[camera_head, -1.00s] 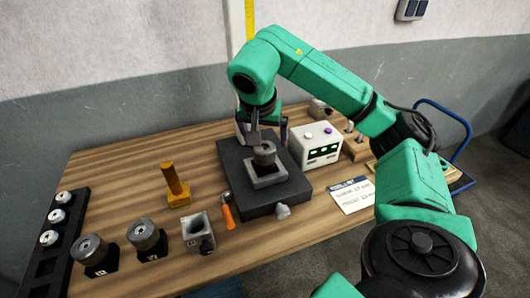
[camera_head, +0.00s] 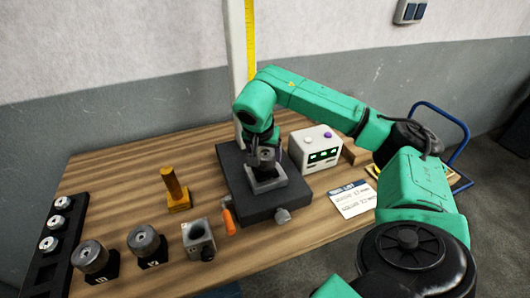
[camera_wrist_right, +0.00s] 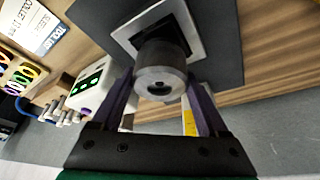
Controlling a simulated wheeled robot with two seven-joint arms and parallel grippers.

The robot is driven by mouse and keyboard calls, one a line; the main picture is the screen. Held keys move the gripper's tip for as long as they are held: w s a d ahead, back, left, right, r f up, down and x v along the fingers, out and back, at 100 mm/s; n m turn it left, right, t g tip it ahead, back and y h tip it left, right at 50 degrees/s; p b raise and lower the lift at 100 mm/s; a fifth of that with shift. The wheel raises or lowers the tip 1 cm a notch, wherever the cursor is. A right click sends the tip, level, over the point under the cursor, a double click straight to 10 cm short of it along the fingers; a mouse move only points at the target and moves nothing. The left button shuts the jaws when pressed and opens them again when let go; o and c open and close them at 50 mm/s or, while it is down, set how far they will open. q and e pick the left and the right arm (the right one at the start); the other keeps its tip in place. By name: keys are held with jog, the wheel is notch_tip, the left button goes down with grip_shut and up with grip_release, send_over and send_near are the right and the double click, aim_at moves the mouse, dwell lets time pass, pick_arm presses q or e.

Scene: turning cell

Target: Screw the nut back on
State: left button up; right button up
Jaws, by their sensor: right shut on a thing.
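A round dark metal nut (camera_head: 266,154) with a lighter end face sits at the square light-grey holder (camera_head: 268,186) on the dark block (camera_head: 237,183). The right wrist view shows the nut (camera_wrist_right: 161,77) large, with a hole in its face, above the holder's square frame (camera_wrist_right: 123,36). My right gripper (camera_head: 259,151) is shut on the nut, one finger on each side of it. In the right wrist view its purple-grey fingers flank the nut (camera_wrist_right: 160,92). Any thread under the nut is hidden. My left gripper is not in view.
A white box with green displays (camera_head: 316,150) stands right of the block. A card (camera_head: 352,198) lies near it. An orange-handled tool (camera_head: 229,221), a grey cup-like part (camera_head: 198,239), a yellow post (camera_head: 174,188) and two knurled cylinders stand left. Bare wood lies behind the post.

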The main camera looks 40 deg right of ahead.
jog(key=m+p, duration=0.1)
jog(key=m, duration=0.1)
jog(key=m+g+p, duration=0.2)
jog(key=m, duration=0.1)
jog(key=shift+a+r+m+h, duration=0.1)
jog(key=shift+r+m+h, duration=0.2)
jog(key=shift+r+h, duration=0.1)
jog(key=shift+f+m+g+p, duration=0.1)
jog(key=shift+m+g+p, duration=0.35)
jog(key=shift+m, duration=0.45)
jog(key=shift+f+m, duration=0.15)
jog(key=shift+m, duration=0.35)
jog(key=shift+f, duration=0.1)
jog(key=shift+r+m+g+p, duration=0.2)
jog(key=shift+m+g+p, duration=0.15)
jog(key=shift+m, duration=0.25)
jog(key=m+p, duration=0.1)
jog(key=m, duration=0.1)
jog(key=m+g+p, duration=0.1)
jog(key=m, duration=0.1)
jog(key=shift+r+m+g+y, duration=0.2)
jog(key=shift+m+g+y, duration=0.1)
jog(key=shift+m+y, duration=0.1)
jog(key=shift+f+m+g+y+p, duration=0.1)
jog(key=shift+m+g+y+p, duration=0.3)
jog(key=shift+m, duration=0.6)
jog(key=shift+f+m, duration=0.25)
jog(key=shift+m, duration=0.45)
